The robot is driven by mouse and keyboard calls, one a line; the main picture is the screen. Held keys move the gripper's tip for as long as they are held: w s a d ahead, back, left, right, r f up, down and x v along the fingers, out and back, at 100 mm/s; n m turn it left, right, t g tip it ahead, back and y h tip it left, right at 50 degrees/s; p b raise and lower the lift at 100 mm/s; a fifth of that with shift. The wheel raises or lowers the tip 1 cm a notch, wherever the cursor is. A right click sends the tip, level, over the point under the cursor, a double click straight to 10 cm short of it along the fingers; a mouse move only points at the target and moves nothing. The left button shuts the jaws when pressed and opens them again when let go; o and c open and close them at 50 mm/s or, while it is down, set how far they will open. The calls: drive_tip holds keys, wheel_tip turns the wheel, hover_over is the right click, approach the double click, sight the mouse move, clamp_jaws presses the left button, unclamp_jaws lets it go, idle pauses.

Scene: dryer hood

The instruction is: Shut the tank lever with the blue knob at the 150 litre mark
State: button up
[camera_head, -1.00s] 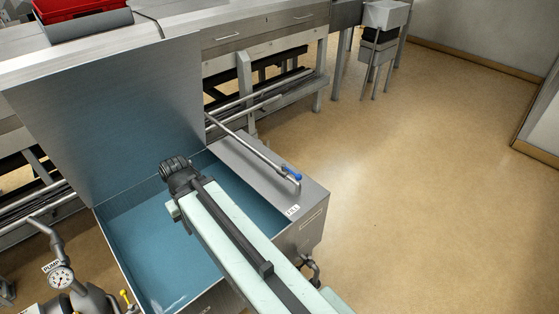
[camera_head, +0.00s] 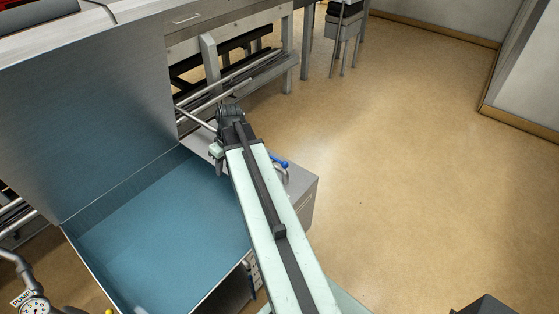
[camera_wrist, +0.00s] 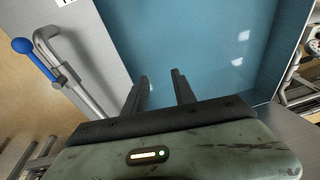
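The blue knob (camera_wrist: 22,46) tops a short lever on a bent grey pipe (camera_wrist: 75,75), at the left of the wrist view. In the head view the lever with its blue knob (camera_head: 281,162) shows just right of my arm, on the tank's steel ledge (camera_head: 300,180). The tank (camera_head: 165,235) has a blue-looking interior; I cannot read a 150 litre mark. My gripper (camera_wrist: 160,76) is open and empty, its two fingers apart, seen against the blue interior, to the right of the lever. In the head view my arm hides the fingers and part of the pipe.
A raised steel panel (camera_head: 90,125) stands behind the tank. A bench with pipes (camera_head: 215,85) runs along the back. A pressure gauge (camera_head: 33,306) marked PUMP is at lower left. The tan floor (camera_head: 410,170) to the right is open.

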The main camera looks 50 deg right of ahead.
drive_tip(key=s+d+f+t+b, duration=0.1)
drive_tip(key=s+d, duration=0.1)
drive_tip(key=d, duration=0.6)
drive_tip(key=s+d+f+t+b, duration=0.1)
drive_tip(key=s+d, duration=0.1)
drive_tip(key=d, duration=0.6)
approach(277, 160)
drive_tip(key=shift+n+t+h, duration=0.3)
drive_tip(key=shift+h, duration=0.1)
drive_tip(key=b+x, duration=0.7)
drive_tip(key=shift+s+a+f, duration=0.15)
drive_tip(key=shift+a+f, duration=0.05)
drive_tip(key=shift+f, duration=0.3)
drive_tip(key=shift+r, duration=0.15)
clamp_jaws()
